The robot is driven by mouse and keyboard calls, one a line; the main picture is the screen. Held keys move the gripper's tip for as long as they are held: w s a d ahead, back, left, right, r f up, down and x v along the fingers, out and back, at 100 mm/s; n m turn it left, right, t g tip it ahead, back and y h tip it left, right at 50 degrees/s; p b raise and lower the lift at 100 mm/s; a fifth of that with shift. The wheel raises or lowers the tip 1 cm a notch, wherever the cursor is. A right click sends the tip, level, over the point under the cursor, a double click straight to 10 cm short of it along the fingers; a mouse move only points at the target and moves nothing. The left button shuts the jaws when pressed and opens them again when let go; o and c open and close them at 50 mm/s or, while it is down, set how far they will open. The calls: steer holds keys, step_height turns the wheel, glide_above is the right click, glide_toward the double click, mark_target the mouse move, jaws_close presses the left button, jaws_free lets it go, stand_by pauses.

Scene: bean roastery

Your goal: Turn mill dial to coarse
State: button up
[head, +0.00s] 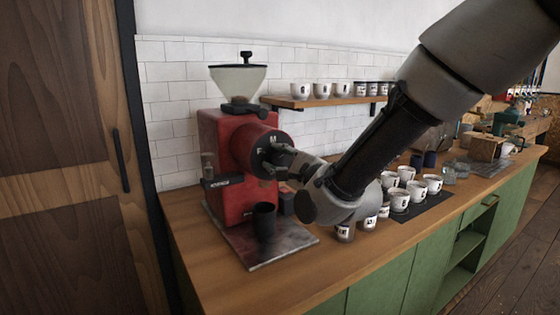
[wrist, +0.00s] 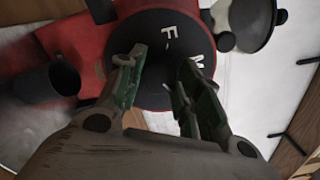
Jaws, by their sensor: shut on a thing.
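The red mill (head: 224,135) stands on the counter at the left, with a glass hopper on top. Its round dark dial (head: 259,150) faces my gripper and shows the letters F and M; the dial face (wrist: 152,32) also fills the upper middle of the wrist view. My gripper (head: 279,160) is at the dial, its fingers shut on the dial's knob. The wrist view shows the two fingers (wrist: 157,70) reaching to the dial face. The knob between them is mostly hidden, and so is any further letter on the dial.
A dark cup (head: 264,220) stands on the metal tray (head: 275,248) below the dial. Several white cups (head: 400,200) stand on the counter to the right, under my arm. A wooden shelf (head: 320,100) with cups runs along the tiled wall.

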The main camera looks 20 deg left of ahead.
steer(key=shift+f, duration=0.15)
steer(key=o, duration=1)
steer(key=shift+o, duration=0.2)
steer(key=v, duration=1.2)
steer(key=shift+s, duration=0.1)
